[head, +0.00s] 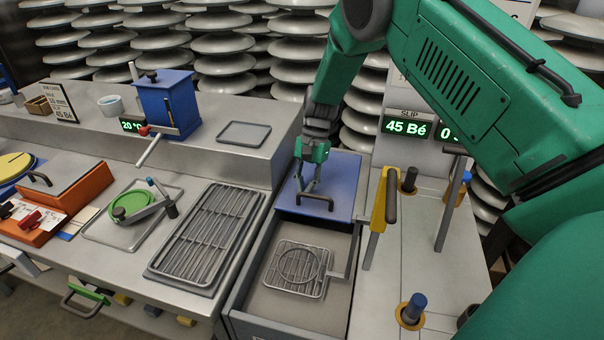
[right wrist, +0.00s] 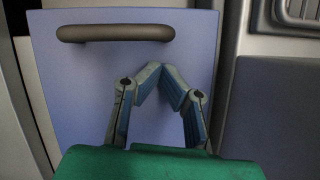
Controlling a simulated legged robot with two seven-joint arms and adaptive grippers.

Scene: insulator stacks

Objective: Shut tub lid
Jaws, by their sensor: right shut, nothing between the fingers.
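The tub (head: 262,326) is a grey open basin sunk in the counter, with its front part uncovered. Its blue lid (head: 345,178) covers only the back end; it also fills much of the right wrist view (right wrist: 75,95). A dark bar handle (head: 315,201) sits near the lid's front edge and shows in the right wrist view (right wrist: 115,34). My right gripper (head: 308,190) points down over the lid, close to the handle. Its fingertips meet, with nothing between them. In the wrist view the handle lies beyond the fingertips; contact cannot be told. My left gripper is not in view.
A wire rack (head: 296,268) lies inside the tub. A slatted drain grate (head: 207,232) lies left of it. A yellow lever (head: 380,215) and a blue-topped post (head: 412,308) stand on the right. A blue box (head: 168,103) stands on the back ledge.

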